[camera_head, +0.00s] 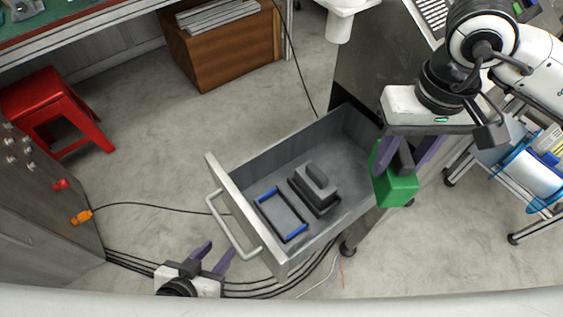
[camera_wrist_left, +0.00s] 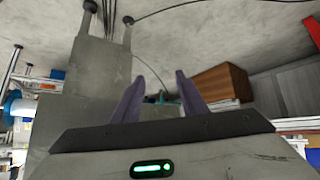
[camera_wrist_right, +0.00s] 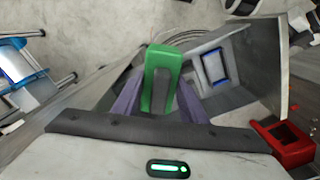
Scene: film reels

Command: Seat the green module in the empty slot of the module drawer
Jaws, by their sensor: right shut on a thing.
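The module drawer (camera_head: 243,214) is pulled open in the middle of the head view. Inside it, an empty slot (camera_head: 281,213) with blue ends lies beside a seated grey module (camera_head: 317,186). The slot also shows in the right wrist view (camera_wrist_right: 215,67). My right gripper (camera_head: 402,168) is shut on the green module (camera_head: 396,189), holding it above the drawer's right side, to the right of the slot. The module also shows between the fingers in the right wrist view (camera_wrist_right: 161,60). My left gripper (camera_head: 214,256) is open and empty, below the drawer front in the head view.
A bar handle (camera_head: 232,228) sticks out from the drawer front. A red stool (camera_head: 55,108) and a wooden box (camera_head: 222,48) stand at the left and back. Cables run over the floor near the drawer. A cart with a blue-rimmed reel (camera_head: 535,178) stands at the right.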

